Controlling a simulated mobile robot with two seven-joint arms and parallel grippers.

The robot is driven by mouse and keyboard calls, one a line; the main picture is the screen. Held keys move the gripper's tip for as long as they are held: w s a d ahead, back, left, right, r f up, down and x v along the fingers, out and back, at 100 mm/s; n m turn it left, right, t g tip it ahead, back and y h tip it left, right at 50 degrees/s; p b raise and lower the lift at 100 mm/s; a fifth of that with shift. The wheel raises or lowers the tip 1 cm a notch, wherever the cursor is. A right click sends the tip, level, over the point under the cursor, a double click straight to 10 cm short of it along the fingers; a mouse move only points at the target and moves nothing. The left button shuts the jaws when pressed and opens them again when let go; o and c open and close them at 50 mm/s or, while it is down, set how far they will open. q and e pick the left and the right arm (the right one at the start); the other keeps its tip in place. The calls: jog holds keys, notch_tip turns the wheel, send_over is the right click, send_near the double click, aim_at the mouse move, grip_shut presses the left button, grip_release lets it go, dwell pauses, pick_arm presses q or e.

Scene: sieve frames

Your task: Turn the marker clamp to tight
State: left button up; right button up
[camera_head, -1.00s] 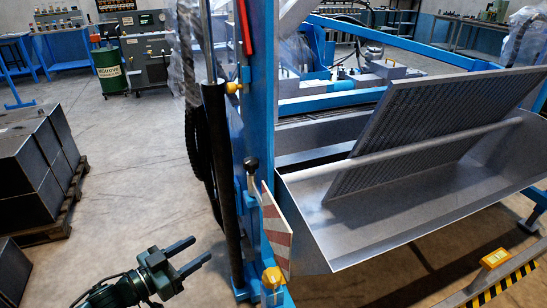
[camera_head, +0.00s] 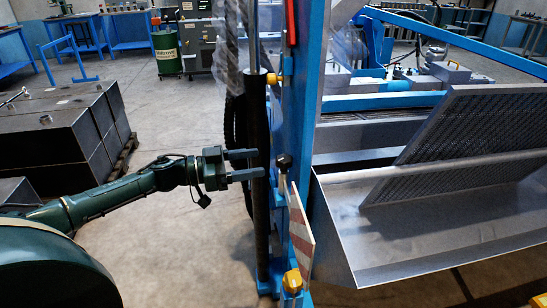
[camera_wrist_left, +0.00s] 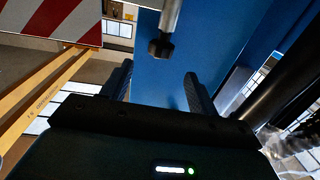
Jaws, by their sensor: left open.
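The marker clamp shows as a lever with a black knob (camera_head: 283,161) on the blue post (camera_head: 308,130), just above the red-and-white striped marker board (camera_head: 300,232). In the left wrist view the knob (camera_wrist_left: 160,48) hangs at the end of a silver rod, with the striped board (camera_wrist_left: 50,22) at upper left. My left gripper (camera_head: 260,163) is open and empty, left of the knob at about its height. In the wrist view the knob lies between the lines of the two fingers, beyond their tips and apart from them. My right gripper is out of view.
A black vertical cylinder (camera_head: 256,190) stands along the post, close by the left fingers. A yellow knob (camera_head: 292,281) sits below the board. A metal trough (camera_head: 420,230) with a perforated screen (camera_head: 470,140) is at right. Dark blocks (camera_head: 60,140) stand at left.

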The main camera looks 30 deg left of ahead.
aim_at(284, 164)
pick_arm(q)
jog(key=x, duration=0.5)
jog(key=shift+w+d+p, duration=0.25)
jog(key=shift+d+p, duration=0.05)
jog(key=shift+p, duration=0.05)
jog(key=shift+c, duration=0.3)
jog(key=c, duration=0.9)
